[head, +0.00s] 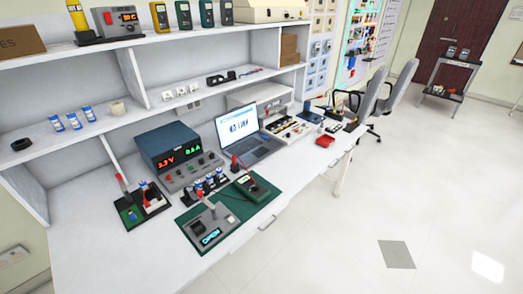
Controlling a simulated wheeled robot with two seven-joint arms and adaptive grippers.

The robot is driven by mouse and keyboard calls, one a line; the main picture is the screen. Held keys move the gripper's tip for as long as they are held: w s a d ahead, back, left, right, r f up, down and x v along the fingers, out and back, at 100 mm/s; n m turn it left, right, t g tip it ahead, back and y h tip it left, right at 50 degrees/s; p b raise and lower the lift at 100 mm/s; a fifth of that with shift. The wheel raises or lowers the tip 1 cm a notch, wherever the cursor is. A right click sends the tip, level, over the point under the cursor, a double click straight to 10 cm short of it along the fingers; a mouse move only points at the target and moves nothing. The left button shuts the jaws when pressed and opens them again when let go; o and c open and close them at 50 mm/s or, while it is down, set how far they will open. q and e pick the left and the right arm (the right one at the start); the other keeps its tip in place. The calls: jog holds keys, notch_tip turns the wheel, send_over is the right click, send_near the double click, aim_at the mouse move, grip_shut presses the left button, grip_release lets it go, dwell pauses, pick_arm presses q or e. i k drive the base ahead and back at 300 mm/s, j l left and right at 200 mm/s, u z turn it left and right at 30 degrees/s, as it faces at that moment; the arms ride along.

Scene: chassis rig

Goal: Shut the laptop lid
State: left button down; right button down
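The laptop (246,139) stands on the white workbench, right of the power supply, in the head view. Its lid is raised, and the lit screen (238,125) shows a light picture with dark text. The dark keyboard base (252,150) lies flat on the bench in front of the screen. Neither of my grippers shows in the head view.
A power supply (178,147) with red and green digits stands left of the laptop. A multimeter (251,186) and a green mat (263,199) lie in front. A parts tray (287,130) is to the right. Shelves (190,97) rise behind. Open floor (340,240) lies right of the bench.

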aim_at(232, 126)
jog(key=i+l+z, duration=0.35)
jog(key=i+l, duration=0.15)
jog(key=i+l+z, duration=0.35)
jog(key=i, duration=0.2)
